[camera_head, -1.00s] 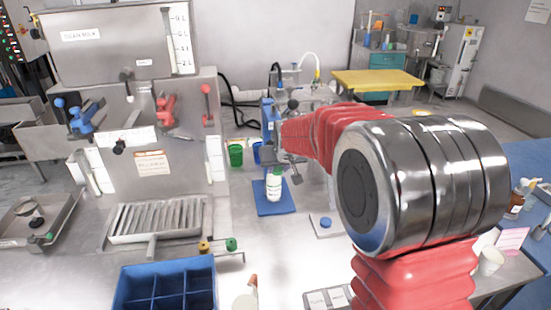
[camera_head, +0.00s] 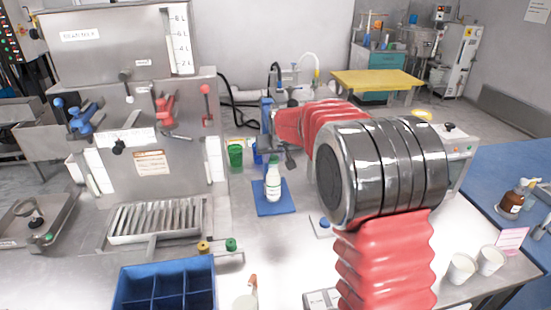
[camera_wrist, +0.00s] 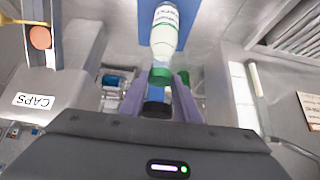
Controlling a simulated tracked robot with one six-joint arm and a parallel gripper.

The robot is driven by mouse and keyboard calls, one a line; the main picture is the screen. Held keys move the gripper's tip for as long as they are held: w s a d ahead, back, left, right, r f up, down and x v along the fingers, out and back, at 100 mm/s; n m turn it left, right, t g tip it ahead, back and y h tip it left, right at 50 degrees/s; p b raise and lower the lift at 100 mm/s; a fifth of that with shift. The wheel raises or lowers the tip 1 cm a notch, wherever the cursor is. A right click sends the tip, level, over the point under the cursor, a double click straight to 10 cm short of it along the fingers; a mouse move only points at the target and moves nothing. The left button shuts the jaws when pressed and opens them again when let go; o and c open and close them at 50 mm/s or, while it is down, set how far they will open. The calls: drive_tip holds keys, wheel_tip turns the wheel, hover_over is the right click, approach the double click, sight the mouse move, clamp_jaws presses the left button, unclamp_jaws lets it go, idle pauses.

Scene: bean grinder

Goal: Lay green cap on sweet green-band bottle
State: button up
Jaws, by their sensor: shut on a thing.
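The white bottle (camera_head: 273,184) with a pale label stands upright on a blue mat (camera_head: 270,209) in the head view. It also shows in the wrist view (camera_wrist: 166,30), its narrow end towards my gripper. My gripper (camera_wrist: 158,84) has purple fingers, one on each side of a green cap (camera_wrist: 160,75), and is shut on it. The cap overlaps the bottle's narrow end in the wrist view; I cannot tell whether it sits on the neck or just over it. In the head view my arm and the clutter behind partly hide the fingertips.
A steel dispenser (camera_head: 150,155) with levers stands left of the bottle. A blue divided crate (camera_head: 165,290) is at the front. White cups (camera_head: 461,268) stand at the right.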

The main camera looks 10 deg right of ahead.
drive_tip(key=shift+w+f, duration=0.1)
drive_tip(key=shift+f, duration=0.2)
drive_tip(key=shift+f, duration=0.5)
drive_tip(key=o, duration=1)
drive_tip(key=shift+r, duration=0.15)
drive_tip(key=shift+r, duration=0.55)
drive_tip(key=shift+v, duration=5.85)
drive_tip(key=shift+f, duration=0.1)
